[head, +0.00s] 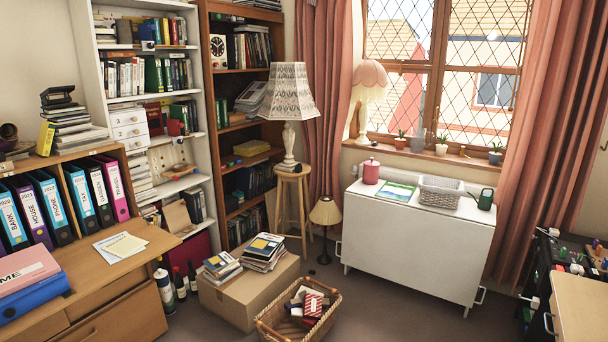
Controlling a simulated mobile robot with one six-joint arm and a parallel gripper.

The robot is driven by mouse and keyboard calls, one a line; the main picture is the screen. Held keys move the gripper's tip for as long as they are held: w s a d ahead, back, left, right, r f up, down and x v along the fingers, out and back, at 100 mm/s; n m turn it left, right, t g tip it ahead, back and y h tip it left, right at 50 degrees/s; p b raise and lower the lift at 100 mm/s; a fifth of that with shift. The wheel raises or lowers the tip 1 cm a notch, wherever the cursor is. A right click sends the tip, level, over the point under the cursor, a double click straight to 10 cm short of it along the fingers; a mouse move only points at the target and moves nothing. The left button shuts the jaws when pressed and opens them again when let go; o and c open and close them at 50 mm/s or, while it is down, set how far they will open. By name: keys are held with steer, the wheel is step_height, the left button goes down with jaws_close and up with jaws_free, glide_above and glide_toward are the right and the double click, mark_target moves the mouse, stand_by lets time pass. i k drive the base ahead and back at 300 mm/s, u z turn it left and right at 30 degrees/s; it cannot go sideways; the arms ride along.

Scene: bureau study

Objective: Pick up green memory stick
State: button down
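I cannot make out a green memory stick for certain in the head view. Small green and coloured items (563,252) lie on top of a dark unit at the right edge, but they are too small to identify. My gripper is not in view.
A white folded table (415,245) under the window holds a pink canister (371,171), a grey basket (440,191) and a green watering can (483,199). A wooden bureau (120,290) stands at left. A cardboard box (248,292) and a wicker basket (270,328) occupy the floor. Carpet (390,315) is clear before the white table.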

mark_target(562, 252)
steer(key=z, duration=0.45)
steer(key=k, duration=1.35)
steer(key=z, duration=0.2)
steer(key=i, duration=1.85)
steer(key=z, duration=0.45)
steer(key=i, duration=1.15)
steer(key=z, duration=0.45)
